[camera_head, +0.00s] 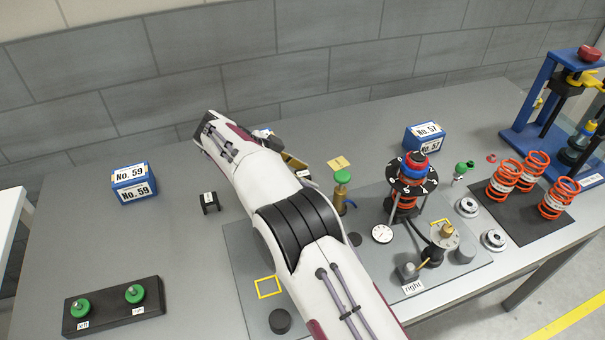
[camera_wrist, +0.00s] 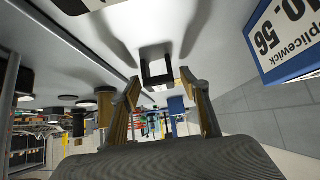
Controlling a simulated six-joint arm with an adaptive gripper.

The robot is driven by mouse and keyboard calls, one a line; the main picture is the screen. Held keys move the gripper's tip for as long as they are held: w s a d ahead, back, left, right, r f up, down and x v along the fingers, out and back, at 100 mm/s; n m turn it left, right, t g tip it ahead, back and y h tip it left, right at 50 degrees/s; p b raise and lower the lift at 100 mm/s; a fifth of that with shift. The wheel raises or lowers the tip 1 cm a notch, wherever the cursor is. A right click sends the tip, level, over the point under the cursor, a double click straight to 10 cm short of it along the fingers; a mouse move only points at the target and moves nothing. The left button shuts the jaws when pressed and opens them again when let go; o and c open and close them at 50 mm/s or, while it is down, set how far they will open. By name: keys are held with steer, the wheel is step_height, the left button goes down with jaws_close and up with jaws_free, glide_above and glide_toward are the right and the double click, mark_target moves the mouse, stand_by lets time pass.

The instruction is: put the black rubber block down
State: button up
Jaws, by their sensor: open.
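In the wrist view, my gripper (camera_wrist: 160,79) is open, its two gold-faced fingers spread apart. A small black U-shaped block (camera_wrist: 146,74) with a white patch shows at the table surface by the fingertips, with no finger visibly closed on it. In the head view, my arm hides most of the gripper; a gold finger (camera_head: 294,162) shows beyond the arm. A small black block (camera_head: 210,205) with a white label stands on the grey table left of my arm. I cannot tell whether it is the same block as in the wrist view.
A blue No. 59 box (camera_head: 134,184) stands at left and a blue No. 57 box (camera_head: 425,137) at the back. A blue No. 56 box (camera_wrist: 290,40) is close in the wrist view. A green-topped post (camera_head: 342,178) stands right of my arm. Table at left is largely clear.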

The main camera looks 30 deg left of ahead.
steer(key=shift+r, duration=0.15)
steer(key=shift+v, duration=3.7)
steer(key=shift+r, duration=0.1)
